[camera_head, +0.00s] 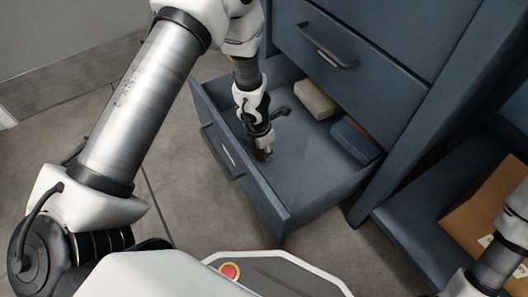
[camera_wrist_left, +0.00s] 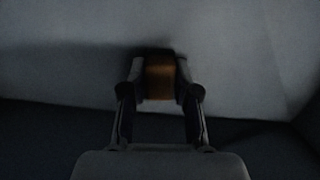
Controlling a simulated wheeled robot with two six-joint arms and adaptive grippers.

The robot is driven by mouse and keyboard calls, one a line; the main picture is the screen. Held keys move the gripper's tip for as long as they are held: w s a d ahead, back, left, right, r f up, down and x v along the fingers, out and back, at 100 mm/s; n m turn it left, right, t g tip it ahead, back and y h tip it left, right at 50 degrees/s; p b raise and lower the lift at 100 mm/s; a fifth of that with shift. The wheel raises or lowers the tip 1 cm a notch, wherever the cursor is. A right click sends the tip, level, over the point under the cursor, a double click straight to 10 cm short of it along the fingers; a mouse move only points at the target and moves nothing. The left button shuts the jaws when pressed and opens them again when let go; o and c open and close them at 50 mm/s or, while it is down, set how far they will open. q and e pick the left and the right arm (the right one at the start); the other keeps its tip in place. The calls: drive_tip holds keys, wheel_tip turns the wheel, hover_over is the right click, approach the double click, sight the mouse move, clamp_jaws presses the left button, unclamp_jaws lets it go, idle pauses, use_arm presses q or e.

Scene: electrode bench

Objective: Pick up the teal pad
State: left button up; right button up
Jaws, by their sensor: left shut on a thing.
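My left gripper (camera_head: 264,152) reaches down into the open drawer (camera_head: 305,165), near its front panel. In the left wrist view my left gripper (camera_wrist_left: 160,85) is shut on a small brown-orange block (camera_wrist_left: 160,80), close to the drawer floor. I cannot tell whether the block touches the floor. I see no clearly teal pad; a dark blue block (camera_head: 356,139) lies at the drawer's right side, apart from the gripper. My right gripper is not visible; only part of that arm shows at the lower right.
A beige block (camera_head: 316,100) lies at the back of the drawer. A closed drawer with a dark handle (camera_head: 328,50) is above. A cardboard box (camera_head: 490,215) sits on a blue surface at the right. The drawer's middle floor is clear.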

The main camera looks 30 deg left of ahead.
use_arm(q)
wheel_tip(320, 180, up, 10)
drive_tip(key=p, duration=0.9)
drive_tip(key=shift+r+p, duration=0.1)
drive_tip(key=shift+p, duration=0.25)
drive_tip(key=o, duration=0.4)
drive_tip(key=c, duration=0.4)
